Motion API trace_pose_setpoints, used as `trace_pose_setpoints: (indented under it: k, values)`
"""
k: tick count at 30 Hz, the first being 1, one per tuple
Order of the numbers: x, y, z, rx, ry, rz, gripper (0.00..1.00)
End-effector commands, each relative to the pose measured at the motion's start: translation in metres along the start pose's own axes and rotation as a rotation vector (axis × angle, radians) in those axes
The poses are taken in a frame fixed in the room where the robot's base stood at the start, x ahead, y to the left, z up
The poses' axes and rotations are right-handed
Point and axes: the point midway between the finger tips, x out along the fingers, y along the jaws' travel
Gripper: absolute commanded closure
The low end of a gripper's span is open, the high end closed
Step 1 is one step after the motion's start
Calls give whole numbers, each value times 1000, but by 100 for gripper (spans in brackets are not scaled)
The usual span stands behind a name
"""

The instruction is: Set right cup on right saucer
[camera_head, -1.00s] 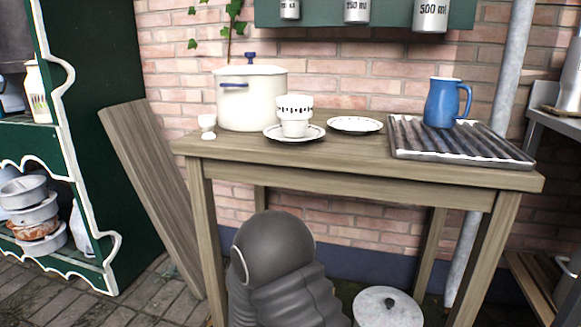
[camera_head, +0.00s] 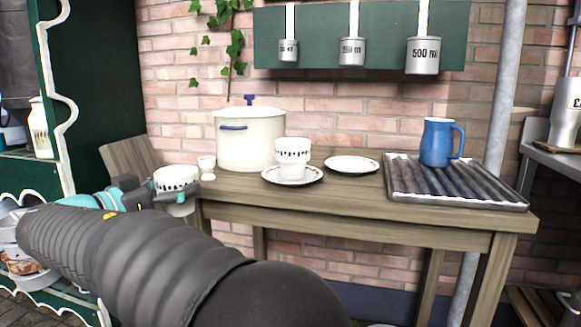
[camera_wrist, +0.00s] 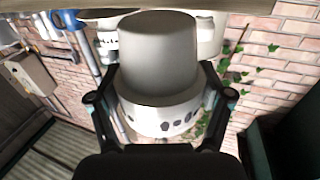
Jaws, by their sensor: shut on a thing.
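My gripper (camera_head: 163,199) is shut on a white cup (camera_head: 176,179) with a dark patterned band. The cup is held off the left end of the table, patterned part up, its lower part partly hidden by the gripper. In the wrist view the cup (camera_wrist: 158,60) sits between both fingers, the band towards the palm. The right saucer (camera_head: 352,165) is white with a dark-marked rim and lies empty on the table. A similar patterned cup (camera_head: 292,151) stands on the left saucer (camera_head: 275,179).
A white pot (camera_head: 248,145) with a blue handle and a small white egg cup (camera_head: 207,165) stand left on the wooden table (camera_head: 330,197). A blue jug (camera_head: 437,143) stands on a ribbed metal tray (camera_head: 465,198) at right. Measuring cups hang above from a green rack (camera_head: 320,30).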

Motion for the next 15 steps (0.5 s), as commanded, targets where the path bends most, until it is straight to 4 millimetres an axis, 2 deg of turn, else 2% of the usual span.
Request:
trace_pose_setpoints:
  k: [1,3,6,11,15]
  values:
    - [-5,4,-18,6,-4,10,66]
    - [-8,9,-35,3,-9,26,66]
    - [-10,15,-49,-2,-13,47,66]
    - [5,21,-56,-4,-13,70,66]
    - [36,23,-56,-4,-13,72,66]
